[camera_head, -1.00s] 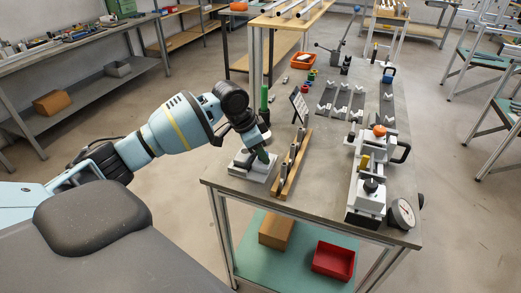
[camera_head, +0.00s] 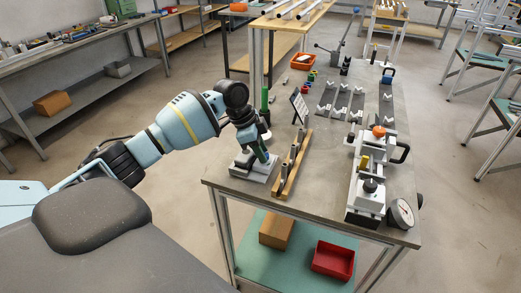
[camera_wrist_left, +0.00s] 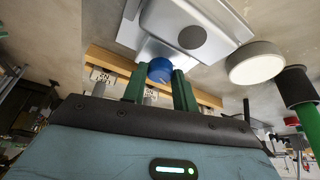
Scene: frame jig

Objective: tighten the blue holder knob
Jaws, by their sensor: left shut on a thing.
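The blue holder knob (camera_wrist_left: 160,70) shows in the left wrist view, between the two green fingers of my left gripper (camera_wrist_left: 160,88). The gripper is shut on the knob. The knob sits against a light grey holder block (camera_wrist_left: 192,30) with a dark round spot on it. In the head view my left gripper (camera_head: 262,158) points down at the grey holder (camera_head: 250,170) on the near left corner of the bench, and the knob is hidden there. My right gripper is in neither view.
A wooden rack (camera_head: 280,185) with upright grey pieces stands just right of the holder. A green-handled tool (camera_head: 264,98) stands behind. A clamp fixture (camera_head: 366,190) and a round dial (camera_head: 401,211) stand at the right. The bench middle (camera_head: 325,170) is clear.

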